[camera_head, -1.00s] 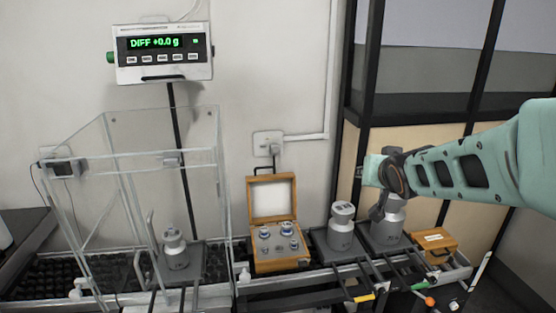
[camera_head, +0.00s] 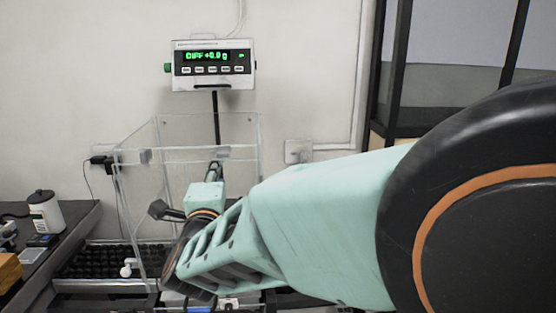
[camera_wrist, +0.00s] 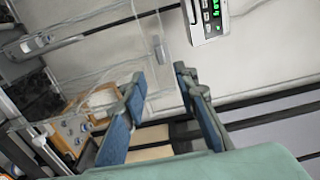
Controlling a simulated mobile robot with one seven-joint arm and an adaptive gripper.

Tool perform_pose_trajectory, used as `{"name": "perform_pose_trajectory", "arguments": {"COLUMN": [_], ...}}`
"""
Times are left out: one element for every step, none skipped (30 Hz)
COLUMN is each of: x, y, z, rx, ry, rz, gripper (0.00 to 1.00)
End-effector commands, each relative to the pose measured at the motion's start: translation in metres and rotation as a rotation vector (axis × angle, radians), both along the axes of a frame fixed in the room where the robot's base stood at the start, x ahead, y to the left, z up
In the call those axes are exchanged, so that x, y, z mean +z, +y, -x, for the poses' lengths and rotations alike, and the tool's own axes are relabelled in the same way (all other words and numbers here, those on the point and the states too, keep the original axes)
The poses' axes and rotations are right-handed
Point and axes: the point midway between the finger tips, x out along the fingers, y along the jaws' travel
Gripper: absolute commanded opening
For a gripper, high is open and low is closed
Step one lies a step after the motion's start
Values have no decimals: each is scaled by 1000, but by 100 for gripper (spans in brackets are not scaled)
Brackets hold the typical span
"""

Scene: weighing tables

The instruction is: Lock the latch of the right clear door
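The clear enclosure (camera_head: 185,133) with see-through panels stands below the display at left in the head view. Its right-hand clear panel (camera_head: 243,170) is partly behind my arm. A small grey fitting (camera_head: 222,152) sits near its top; I cannot tell whether this is the latch or whether it is locked. In the tilted wrist view, a clear panel (camera_wrist: 105,60) carries a grey fitting (camera_wrist: 158,50) just beyond my gripper. My gripper (camera_wrist: 158,80) is open, its two blue-padded fingers apart with nothing between them. In the head view its fingertips are hard to make out.
The display (camera_head: 213,65) on the wall reads DIFF +0.0 g; it also shows in the wrist view (camera_wrist: 207,20). A wooden weight box (camera_wrist: 75,128) lies beyond the fingers. A side table (camera_head: 75,228) holds a grey-white container (camera_head: 45,212) at far left.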

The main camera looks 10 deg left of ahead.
Motion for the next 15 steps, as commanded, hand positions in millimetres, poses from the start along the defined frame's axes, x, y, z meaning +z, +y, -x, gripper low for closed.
{"name": "perform_pose_trajectory", "arguments": {"x": [0,1,1,1,1,1,1,2,1,2,1,2,1,2,1], "y": [1,1,2,3,4,6,7,8,10,11,13,15,16,17,18], "z": [-3,-6,-11,-15,-20,-27,-33,-38,-46,-52,-57,-63,-68,-73,-79], "rx": [-4,-5,-5,-5,-6,-5,-5,-5,-6,-6,-4,-4,-4,-4,-3], "ry": [2,3,3,2,2,3,3,2,2,2,3,2,3,2,1], "rz": [-5,-7,-7,-6,-5,-3,-2,-4,-4,-4,-2,-3,-2,-3,-2], "gripper": [28,28,28,28,28,28,28,28,28,28,28,28,28,28,28]}}
